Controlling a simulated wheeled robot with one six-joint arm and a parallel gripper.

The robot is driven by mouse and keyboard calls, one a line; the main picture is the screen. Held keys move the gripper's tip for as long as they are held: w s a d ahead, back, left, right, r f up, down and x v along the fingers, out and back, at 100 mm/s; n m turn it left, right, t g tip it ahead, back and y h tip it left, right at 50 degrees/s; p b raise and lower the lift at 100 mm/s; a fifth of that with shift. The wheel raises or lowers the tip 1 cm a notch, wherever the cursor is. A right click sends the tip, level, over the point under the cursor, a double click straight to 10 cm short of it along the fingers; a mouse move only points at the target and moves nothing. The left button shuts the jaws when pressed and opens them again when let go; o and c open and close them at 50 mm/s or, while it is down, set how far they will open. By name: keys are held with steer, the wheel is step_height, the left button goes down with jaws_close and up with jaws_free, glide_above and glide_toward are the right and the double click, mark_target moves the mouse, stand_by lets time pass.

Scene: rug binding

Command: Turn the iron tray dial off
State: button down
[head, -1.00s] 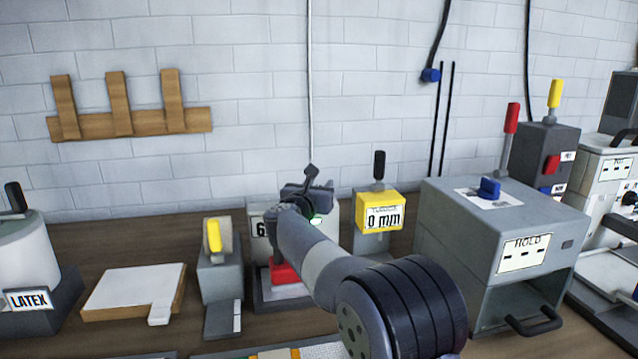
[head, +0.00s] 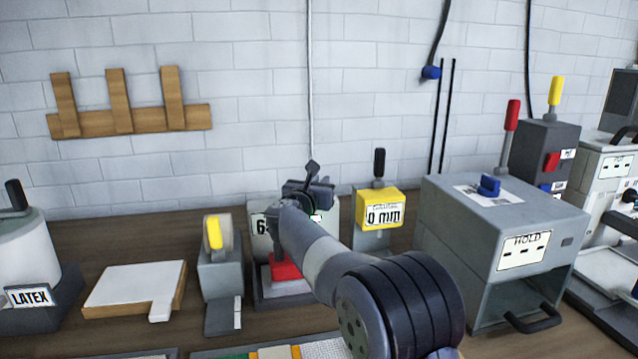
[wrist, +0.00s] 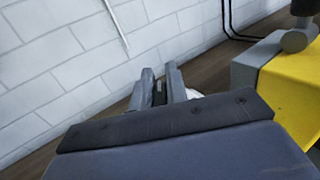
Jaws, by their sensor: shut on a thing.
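A light grey unit (head: 259,212) stands at the back of the bench behind my arm, with a label starting with "6" and a red block (head: 285,267) at its front. I take this unit for the iron tray, but my arm covers much of it. My gripper (head: 314,178) is over its top. In the wrist view my gripper (wrist: 161,84) has its two fingers close together, shut on a small dark piece (wrist: 159,93) that I take for the dial. The dial's setting is hidden.
A yellow box (head: 380,210) reading "0 mm" with a black lever stands close right of my gripper. A grey cabinet (head: 455,235) marked "HOLD" is further right.

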steer(key=shift+f+n+y+b, duration=0.1)
steer(key=shift+n+y+b, duration=0.2)
steer(key=shift+y+b, duration=0.25)
steer(key=shift+f+n+t+y+b, duration=0.1)
steer(key=shift+n+t+y+b, duration=0.3)
steer(key=shift+y+b, duration=0.45)
steer(key=n+y+b, duration=0.2)
steer(key=y, duration=0.1)
steer(key=n+y+b, duration=0.1)
steer(key=y, duration=0.1)
steer(key=shift+a+n+g+b, duration=0.25)
steer(key=shift+n+g+b, duration=0.05)
steer(key=shift+n+b, duration=0.1)
steer(key=n+y, duration=0.1)
steer(key=n+g+y, duration=0.1)
steer(key=y, duration=0.1)
steer(key=n+y+b, duration=0.1)
steer(key=shift+a+r+g+y, duration=0.2)
steer(key=shift+a+g+y, duration=0.1)
steer(key=shift+y, duration=0.1)
steer(key=shift+s+a+n+g+y, duration=0.1)
steer(key=shift+n+g+y, duration=0.4)
steer(key=shift+y, duration=0.2)
steer(key=shift+s+a+n+g+y, duration=0.1)
steer(key=shift+n+g+y, duration=0.3)
steer(key=shift+n+y, duration=0.25)
steer(key=shift+y, duration=0.25)
steer(key=c, duration=1.4)
jaws_free()
